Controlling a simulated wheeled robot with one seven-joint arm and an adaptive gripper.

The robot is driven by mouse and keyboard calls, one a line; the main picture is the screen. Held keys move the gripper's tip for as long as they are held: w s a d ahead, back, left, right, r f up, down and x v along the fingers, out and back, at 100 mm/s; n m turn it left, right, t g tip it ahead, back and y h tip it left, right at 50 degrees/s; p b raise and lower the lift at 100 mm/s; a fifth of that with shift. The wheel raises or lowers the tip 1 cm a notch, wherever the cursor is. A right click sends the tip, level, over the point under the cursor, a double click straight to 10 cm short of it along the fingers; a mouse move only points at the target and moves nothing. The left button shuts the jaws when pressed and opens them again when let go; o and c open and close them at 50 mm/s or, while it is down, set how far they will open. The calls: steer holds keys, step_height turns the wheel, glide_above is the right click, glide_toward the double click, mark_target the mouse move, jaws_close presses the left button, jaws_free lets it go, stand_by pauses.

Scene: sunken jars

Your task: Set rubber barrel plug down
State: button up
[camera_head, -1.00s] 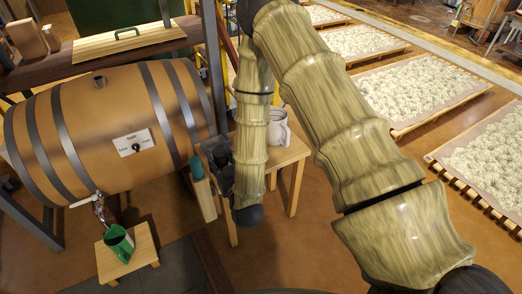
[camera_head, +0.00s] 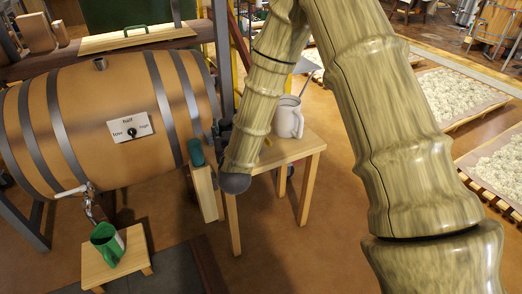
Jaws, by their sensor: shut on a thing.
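My gripper is hidden behind my own pale wood-patterned arm, and what it holds does not show. A dark sliver at the left edge of the arm is too small to identify. The wooden barrel (camera_head: 95,125) lies on its side at the left, with a dark round fitting or opening (camera_head: 100,64) on top. I cannot tell whether that is a hole or a plug. I do not clearly make out the rubber barrel plug. A teal cylinder (camera_head: 195,152) stands on top of a wooden post (camera_head: 205,194) beside the barrel's right end.
A wooden table (camera_head: 301,150) behind my arm bears a pale jug (camera_head: 288,117) and a grey cone-shaped thing. A green pitcher (camera_head: 107,246) sits on a low stool (camera_head: 141,257) below the barrel's tap (camera_head: 92,208). Pallets of pale material (camera_head: 455,95) lie at the right.

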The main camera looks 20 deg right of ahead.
steer(key=shift+w+d+f+m+h+b, duration=0.25)
steer(key=shift+w+b, duration=0.2)
steer(key=shift+b, duration=0.5)
steer(key=shift+w+d+f+m+h+b, duration=0.2)
steer(key=shift+w+b, duration=0.25)
steer(key=shift+b, duration=0.45)
steer(key=shift+a+f+b, duration=0.1)
steer(key=shift+f+b, duration=1.2)
steer(key=shift+f, duration=3.65)
steer(key=shift+f, duration=0.1)
steer(key=o, duration=1)
steer(key=shift+o, duration=0.2)
